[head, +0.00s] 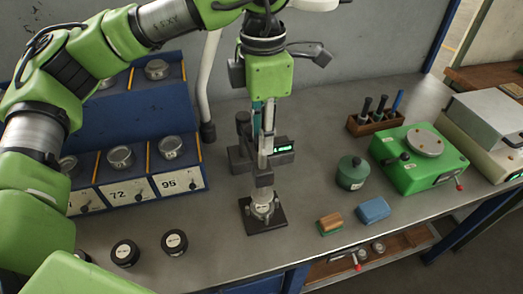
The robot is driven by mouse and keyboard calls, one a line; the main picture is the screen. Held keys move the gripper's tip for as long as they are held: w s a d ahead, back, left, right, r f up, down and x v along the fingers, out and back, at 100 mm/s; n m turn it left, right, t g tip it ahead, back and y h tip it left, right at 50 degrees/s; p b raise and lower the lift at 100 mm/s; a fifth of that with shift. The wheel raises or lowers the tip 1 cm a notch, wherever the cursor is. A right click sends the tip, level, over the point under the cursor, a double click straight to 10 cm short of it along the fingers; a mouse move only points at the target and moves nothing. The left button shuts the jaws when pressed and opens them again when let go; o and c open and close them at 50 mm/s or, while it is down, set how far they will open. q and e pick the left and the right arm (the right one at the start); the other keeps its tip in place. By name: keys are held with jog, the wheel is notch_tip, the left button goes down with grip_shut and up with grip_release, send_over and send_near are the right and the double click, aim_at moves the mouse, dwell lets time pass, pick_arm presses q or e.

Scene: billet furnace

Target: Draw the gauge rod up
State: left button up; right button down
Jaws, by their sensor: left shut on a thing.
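The gauge stand has a dark square base (250,225) on the grey bench, with a small metal piece (263,209) on it below the gauge. The gauge carries a lit green digital display (284,149). A pale upright gauge rod (266,143) runs down through it. My left gripper (263,118) comes down from above and is shut on the upper part of the rod. The fingers hide the rod's top end. I cannot tell whether the gauge's lower tip touches the metal piece. My right gripper is not in view.
A blue rack (185,205) with numbered bays and metal pots stands left. Right of the stand are a green jar (352,172), a brush (330,224), a blue block (373,211), a green machine (425,150) and a tool holder (375,120).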

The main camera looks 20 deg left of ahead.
pick_arm(q)
jog(key=shift+r+p, duration=1.2)
jog(key=shift+r, duration=1.1)
jog(key=o, duration=0.5)
jog(key=shift+c, duration=0.2)
jog(key=o, duration=0.5)
jog(key=shift+c, duration=0.2)
notch_tip(320, 180, up, 6)
jog(key=p, duration=0.3)
jog(key=shift+f, duration=0.1)
